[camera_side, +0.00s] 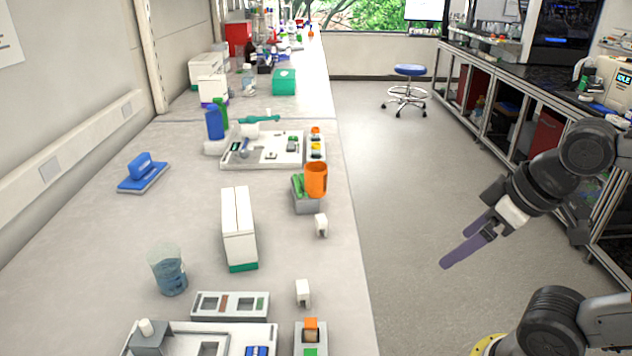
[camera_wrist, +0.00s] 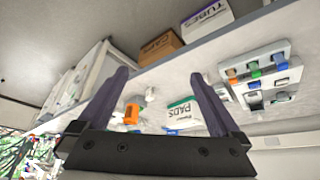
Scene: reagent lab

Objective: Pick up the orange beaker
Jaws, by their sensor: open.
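The orange beaker (camera_side: 316,180) stands upright near the right edge of the bench in the side view, beside or on a grey and green block (camera_side: 305,197); I cannot tell which. In the wrist view the orange beaker (camera_wrist: 131,114) shows small, between my two fingers. My gripper (camera_side: 462,250) is open and empty, with purple fingers. It hangs over the floor to the right of the bench, well apart from the beaker. It also shows in the wrist view (camera_wrist: 160,80).
A tall white box (camera_side: 238,228) and small white blocks (camera_side: 321,225) stand near the beaker. A tray of parts (camera_side: 262,160) lies behind it. A clear beaker with blue liquid (camera_side: 170,272) is at front left. The bench edge lies between my gripper and the beaker.

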